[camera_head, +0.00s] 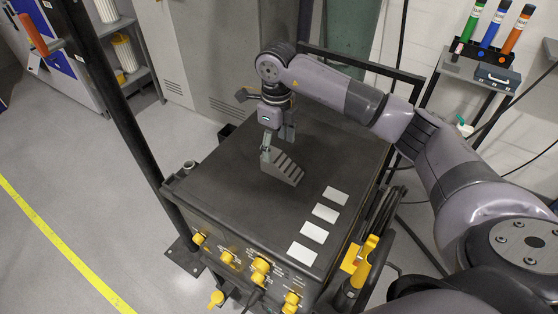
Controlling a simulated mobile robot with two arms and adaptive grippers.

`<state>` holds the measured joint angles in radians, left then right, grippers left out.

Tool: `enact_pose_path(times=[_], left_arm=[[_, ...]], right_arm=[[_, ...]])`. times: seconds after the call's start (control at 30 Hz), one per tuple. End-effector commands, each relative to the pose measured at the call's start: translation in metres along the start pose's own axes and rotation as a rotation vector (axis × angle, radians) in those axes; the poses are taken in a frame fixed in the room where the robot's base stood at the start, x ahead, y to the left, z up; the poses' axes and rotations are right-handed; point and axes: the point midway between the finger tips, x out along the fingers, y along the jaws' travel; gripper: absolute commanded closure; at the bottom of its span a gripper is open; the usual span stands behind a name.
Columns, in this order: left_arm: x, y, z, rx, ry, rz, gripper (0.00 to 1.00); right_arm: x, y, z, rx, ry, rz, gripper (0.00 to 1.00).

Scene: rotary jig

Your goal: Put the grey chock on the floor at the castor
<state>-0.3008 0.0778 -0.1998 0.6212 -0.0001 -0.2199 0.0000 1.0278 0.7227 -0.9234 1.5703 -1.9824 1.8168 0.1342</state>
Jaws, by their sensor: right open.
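The grey chock (285,170), a stepped wedge, sits on the dark top of a cart-like unit (225,190). My right gripper (275,146) points down at the chock's upper left end. Its fingers are open; one finger is right at the chock's tall end, and I cannot tell whether it touches. I cannot make out a castor; the underside of the unit is hidden. My left gripper is not in view.
Several white cards (325,213) lie on the unit's right side. Yellow knobs (261,266) stick out from its front. A black post (120,110) stands at its left. Open grey floor (90,190) with a yellow line (65,247) lies further left.

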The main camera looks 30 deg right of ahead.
Motion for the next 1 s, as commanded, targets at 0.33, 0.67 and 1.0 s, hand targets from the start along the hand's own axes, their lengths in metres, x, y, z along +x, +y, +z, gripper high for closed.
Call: enact_pose_path(times=[0.33, 0.67, 1.0], left_arm=[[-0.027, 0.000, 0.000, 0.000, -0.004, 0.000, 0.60], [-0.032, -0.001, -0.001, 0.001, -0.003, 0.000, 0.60], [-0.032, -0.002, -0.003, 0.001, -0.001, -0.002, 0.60]], right_arm=[[0.031, 0.003, -0.008, -0.001, 0.006, 0.003, 0.35], [0.059, 0.002, -0.007, -0.002, 0.000, 0.000, 0.35], [0.059, 0.002, -0.007, -0.001, 0.000, 0.000, 0.50]])
